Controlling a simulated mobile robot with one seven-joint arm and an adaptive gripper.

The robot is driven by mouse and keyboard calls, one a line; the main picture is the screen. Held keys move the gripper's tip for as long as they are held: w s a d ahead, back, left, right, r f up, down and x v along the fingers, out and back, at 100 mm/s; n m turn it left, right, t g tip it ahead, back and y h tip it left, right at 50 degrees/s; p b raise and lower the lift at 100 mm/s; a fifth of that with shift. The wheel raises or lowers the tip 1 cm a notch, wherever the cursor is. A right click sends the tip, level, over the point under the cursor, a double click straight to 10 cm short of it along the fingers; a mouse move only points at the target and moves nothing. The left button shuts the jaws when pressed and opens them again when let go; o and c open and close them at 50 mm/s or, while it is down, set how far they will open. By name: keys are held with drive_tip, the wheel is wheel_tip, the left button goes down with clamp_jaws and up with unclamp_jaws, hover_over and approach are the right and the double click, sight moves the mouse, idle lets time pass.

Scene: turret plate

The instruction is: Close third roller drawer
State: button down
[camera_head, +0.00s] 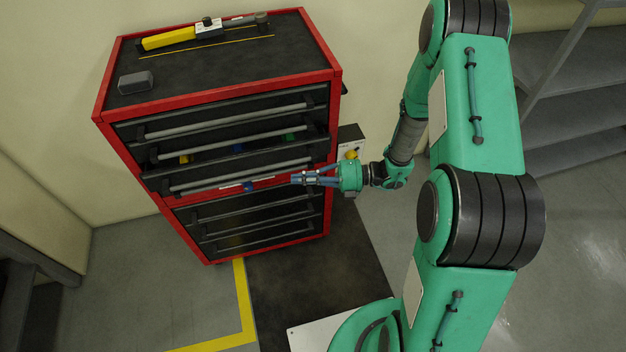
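A red roller cabinet (322,86) with black drawers stands against the wall, left of centre. The third roller drawer (152,183), counted from the top, sticks out from the front. Coloured items show in the gap above it: yellow (185,158), blue (238,148) and green (290,137). Its grey bar handle (235,177) runs along the front. My gripper (298,179) is at the right end of that drawer's front, just below and beside the handle end. I cannot tell whether it touches. The fingers are too small to read as open or shut.
A yellow tool (168,40) and a dark grey block (135,82) lie on the cabinet top. A box with a yellow knob (351,154) is beside the cabinet, close behind my gripper. Floor in front is clear.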

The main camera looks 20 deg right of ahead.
sight(287, 164)
drive_tip(key=w, duration=0.2)
drive_tip(key=w+b, duration=0.1)
drive_tip(key=w, duration=0.1)
drive_tip(key=shift+a+f, duration=0.1)
drive_tip(key=shift+f, duration=0.3)
drive_tip(key=shift+w, duration=0.1)
drive_tip(key=w+p, duration=0.2)
drive_tip(key=shift+w+r+p, duration=0.2)
drive_tip(key=shift+w+p, duration=0.1)
drive_tip(key=shift+p, duration=0.1)
drive_tip(key=shift+w+p, duration=0.9)
drive_tip(key=shift+w, duration=0.3)
drive_tip(key=shift+w+f, duration=0.2)
drive_tip(key=shift+s, duration=0.15)
